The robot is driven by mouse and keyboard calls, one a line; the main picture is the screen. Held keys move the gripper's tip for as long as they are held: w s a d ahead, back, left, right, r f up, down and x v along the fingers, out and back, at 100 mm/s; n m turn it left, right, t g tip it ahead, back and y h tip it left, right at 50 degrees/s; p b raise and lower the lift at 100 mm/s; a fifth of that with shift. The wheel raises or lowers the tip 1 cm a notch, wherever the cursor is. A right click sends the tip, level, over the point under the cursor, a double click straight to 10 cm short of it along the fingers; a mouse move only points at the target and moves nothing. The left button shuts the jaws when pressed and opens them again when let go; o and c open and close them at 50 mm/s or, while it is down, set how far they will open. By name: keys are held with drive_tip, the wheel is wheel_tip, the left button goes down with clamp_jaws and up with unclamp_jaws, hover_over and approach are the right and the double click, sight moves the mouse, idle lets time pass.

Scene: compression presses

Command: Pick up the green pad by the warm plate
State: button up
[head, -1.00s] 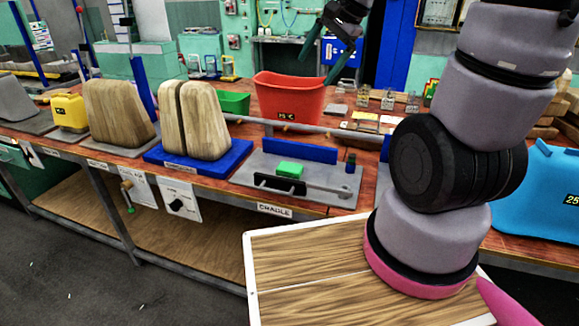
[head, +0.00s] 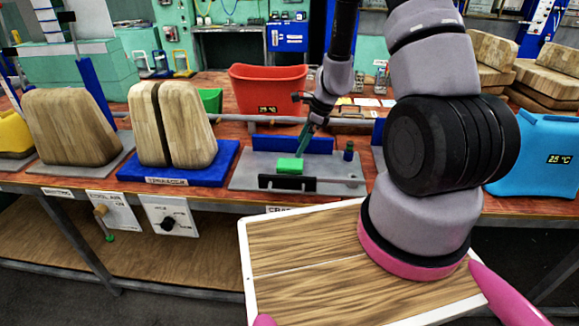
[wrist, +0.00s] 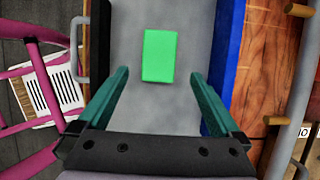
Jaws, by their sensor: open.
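The green pad (head: 290,165) is a small bright block lying on a grey plate (head: 240,176) on the bench. It lies between a black bar (head: 287,183) in front and a blue bar (head: 292,145) behind. In the wrist view the pad (wrist: 160,56) lies ahead of the open, empty fingers of my gripper (wrist: 159,75), roughly centred between them. In the head view my gripper (head: 303,138) is above and just behind the pad, pointing down. No gap or contact height can be judged. I cannot tell which plate is warm.
A red bin (head: 268,90) with a temperature display stands behind the plate, and a blue bin (head: 535,150) reading 25 °C stands at right. Wooden blocks on a blue base (head: 178,172) are at left. A metal rail (head: 235,119) runs behind the plate.

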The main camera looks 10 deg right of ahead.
sight(292, 163)
drive_tip(key=x, duration=0.8)
drive_tip(key=shift+s+d+f, duration=0.1)
drive_tip(key=shift+s, duration=0.05)
drive_tip(key=c, duration=1.2)
drive_tip(key=shift+c, duration=0.2)
wheel_tip(292, 163, up, 10)
